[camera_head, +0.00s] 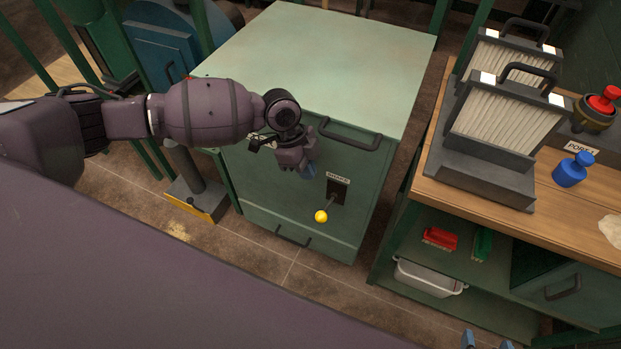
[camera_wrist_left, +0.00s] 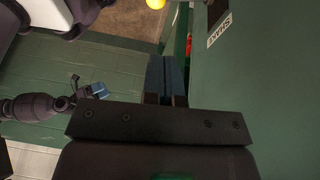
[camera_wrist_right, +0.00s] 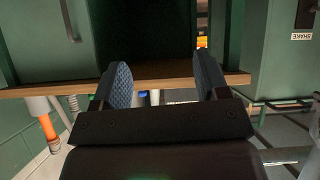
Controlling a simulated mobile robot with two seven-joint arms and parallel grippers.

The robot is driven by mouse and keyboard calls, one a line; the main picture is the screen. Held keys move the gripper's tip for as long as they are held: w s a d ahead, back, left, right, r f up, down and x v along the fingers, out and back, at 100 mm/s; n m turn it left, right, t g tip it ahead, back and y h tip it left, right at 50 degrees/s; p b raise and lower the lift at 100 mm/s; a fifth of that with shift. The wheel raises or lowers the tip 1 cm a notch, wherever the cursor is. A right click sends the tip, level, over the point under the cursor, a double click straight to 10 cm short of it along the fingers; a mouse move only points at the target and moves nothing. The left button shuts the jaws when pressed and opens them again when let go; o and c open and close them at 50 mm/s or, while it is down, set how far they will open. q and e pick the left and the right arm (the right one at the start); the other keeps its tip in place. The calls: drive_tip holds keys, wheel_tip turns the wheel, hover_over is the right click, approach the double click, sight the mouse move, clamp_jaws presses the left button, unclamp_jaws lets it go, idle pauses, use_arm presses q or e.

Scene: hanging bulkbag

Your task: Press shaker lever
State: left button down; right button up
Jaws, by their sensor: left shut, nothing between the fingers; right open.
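The shaker lever (camera_head: 333,202) has a yellow ball knob (camera_head: 321,216) and sticks out of a dark slot plate under a SHAKE label on the green cabinet front. Its knob also shows at the top edge of the left wrist view (camera_wrist_left: 155,3). My left gripper (camera_head: 308,172) is shut and empty, just above and left of the lever, apart from the knob. Its closed blue fingers (camera_wrist_left: 167,78) show in the left wrist view. My right gripper (camera_head: 486,342) is open and empty at the bottom edge of the head view; its spread fingers (camera_wrist_right: 165,80) show in the right wrist view.
The green cabinet (camera_head: 320,60) has a handle (camera_head: 351,137) above the lever and another below. A wooden-topped bench (camera_head: 470,195) stands to the right with filters (camera_head: 508,115) and a blue weight-like object (camera_head: 572,170). A red brush (camera_head: 440,239) lies on its shelf. Floor between them is clear.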

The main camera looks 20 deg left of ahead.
use_arm(q)
drive_tip(key=b, duration=0.1)
approach(317, 217)
drive_tip(key=d+f, duration=0.2)
drive_tip(key=f, duration=0.1)
drive_tip(key=w+d+f, duration=0.1)
drive_tip(key=f, duration=0.1)
drive_tip(key=shift+w, duration=0.1)
drive_tip(key=shift+d+f, duration=0.15)
drive_tip(key=shift+f, duration=0.5)
drive_tip(key=shift+s+f+t, duration=0.2)
drive_tip(key=shift+s+t, duration=0.1)
drive_tip(key=shift+s, duration=0.1)
drive_tip(key=shift+s+f+t+p, duration=0.35)
drive_tip(key=shift+s+f+t, duration=0.25)
drive_tip(key=shift+f+t, duration=0.3)
wheel_tip(317, 217, down, 7)
drive_tip(key=s+m+t, duration=0.1)
drive_tip(key=t, duration=0.2)
drive_tip(key=shift+s+b, duration=0.2)
drive_tip(key=shift+b, duration=0.15)
drive_tip(key=shift+s, duration=0.1)
